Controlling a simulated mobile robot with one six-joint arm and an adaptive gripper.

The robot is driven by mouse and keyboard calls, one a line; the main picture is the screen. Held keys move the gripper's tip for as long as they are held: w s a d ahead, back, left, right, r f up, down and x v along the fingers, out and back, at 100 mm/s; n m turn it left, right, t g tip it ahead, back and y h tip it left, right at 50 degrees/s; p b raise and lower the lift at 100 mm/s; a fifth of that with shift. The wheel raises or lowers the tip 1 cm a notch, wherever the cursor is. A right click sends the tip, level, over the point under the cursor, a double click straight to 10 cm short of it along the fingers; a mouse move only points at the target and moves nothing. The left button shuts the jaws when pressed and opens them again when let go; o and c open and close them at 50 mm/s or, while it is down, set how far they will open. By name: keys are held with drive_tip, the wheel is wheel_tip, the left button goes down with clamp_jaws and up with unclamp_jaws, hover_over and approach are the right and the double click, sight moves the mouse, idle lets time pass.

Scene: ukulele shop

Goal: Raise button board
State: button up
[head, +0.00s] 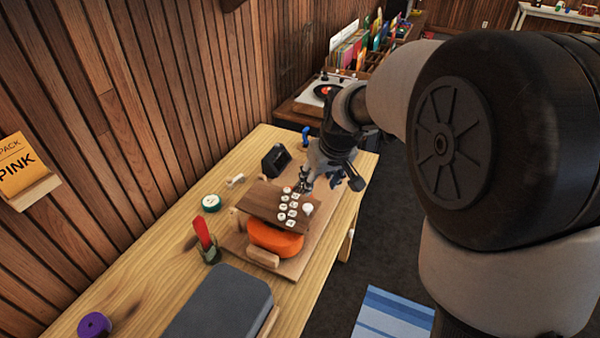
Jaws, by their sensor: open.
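The button board (262,197) is a dark brown wooden board with several white round buttons (288,207) on its right part. It sits over an orange rounded thing (274,238) on a light wooden base (288,267). My gripper (321,184) is open at the board's far right end, close to the buttons. I cannot tell whether its fingers touch the board. Part of the board's far edge is hidden by the gripper.
On the wooden table (130,286) stand a dark block-shaped thing (277,160), a green-and-white round thing (211,202), a red item in a holder (204,236), a grey case (222,305) and a purple ring (94,325). A plank wall (130,110) bounds the left.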

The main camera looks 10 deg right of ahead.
sight(308, 206)
drive_tip(key=b+x, duration=0.1)
drive_tip(key=x, duration=0.4)
drive_tip(key=b+x, duration=0.2)
drive_tip(key=x, duration=0.4)
drive_tip(key=b+x, duration=0.1)
drive_tip(key=x, duration=0.4)
drive_tip(key=shift+s+f+b, duration=0.15)
drive_tip(key=shift+f+b, duration=0.15)
drive_tip(key=shift+b, duration=0.05)
clamp_jaws()
